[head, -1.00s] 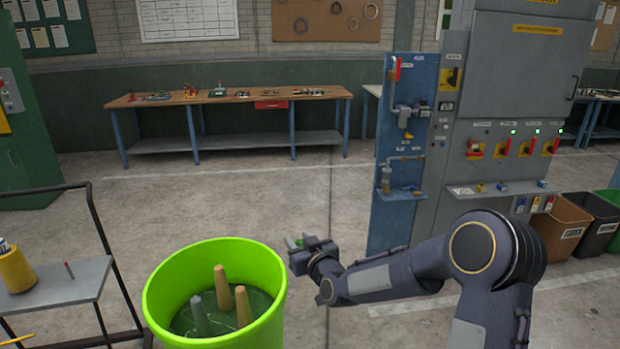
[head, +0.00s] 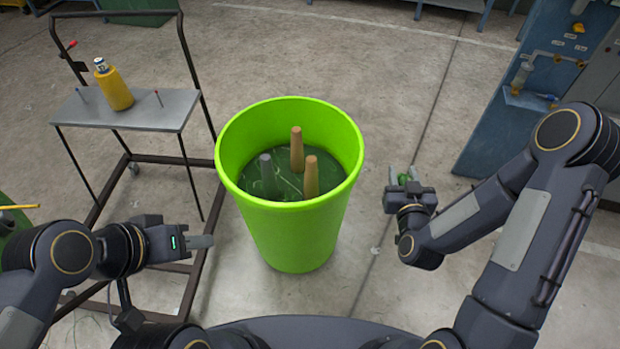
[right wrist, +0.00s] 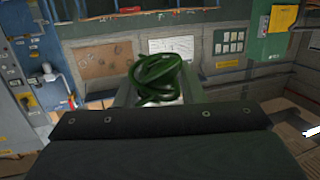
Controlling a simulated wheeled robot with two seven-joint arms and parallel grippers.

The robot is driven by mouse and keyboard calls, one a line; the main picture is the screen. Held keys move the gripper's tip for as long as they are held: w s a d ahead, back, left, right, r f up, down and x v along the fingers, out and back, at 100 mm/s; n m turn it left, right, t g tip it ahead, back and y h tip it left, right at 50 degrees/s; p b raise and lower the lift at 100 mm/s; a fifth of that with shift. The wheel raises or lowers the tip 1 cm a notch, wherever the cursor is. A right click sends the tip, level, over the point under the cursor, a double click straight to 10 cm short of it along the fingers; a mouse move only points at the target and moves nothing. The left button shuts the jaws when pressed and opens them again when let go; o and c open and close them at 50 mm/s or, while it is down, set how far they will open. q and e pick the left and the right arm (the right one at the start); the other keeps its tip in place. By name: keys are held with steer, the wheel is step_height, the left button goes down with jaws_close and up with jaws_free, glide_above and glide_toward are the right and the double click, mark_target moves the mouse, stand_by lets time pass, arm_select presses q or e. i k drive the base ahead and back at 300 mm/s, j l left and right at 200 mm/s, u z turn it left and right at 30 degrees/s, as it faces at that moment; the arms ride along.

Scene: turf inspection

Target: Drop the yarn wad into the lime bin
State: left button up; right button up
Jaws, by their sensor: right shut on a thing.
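The yarn wad (right wrist: 157,78) is a dark green tangle of loops between my right gripper's fingers in the right wrist view. In the head view, only a small bit of green shows between the fingertips of my right gripper (head: 403,177). That gripper is shut on the wad, to the right of the lime bin (head: 295,238) and apart from it. The bin stands upright on the floor with its open top facing up. My left gripper (head: 208,242) is left of the bin, seen side-on, so its opening is hidden.
Inside the bin are two tan cones (head: 296,150) and a grey one (head: 266,176) on a dark green bottom. A trolley (head: 150,108) bearing a yellow bottle (head: 114,88) stands left. A blue panel (head: 535,75) is at the right.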

mark_target(296, 183)
steer(key=i+l+u, duration=0.25)
steer(key=u, duration=0.15)
steer(key=i+l+u, duration=0.15)
steer(key=l+u, duration=0.25)
steer(key=i+l+u, duration=0.15)
steer(key=l+u, duration=0.2)
steer(key=u, duration=0.65)
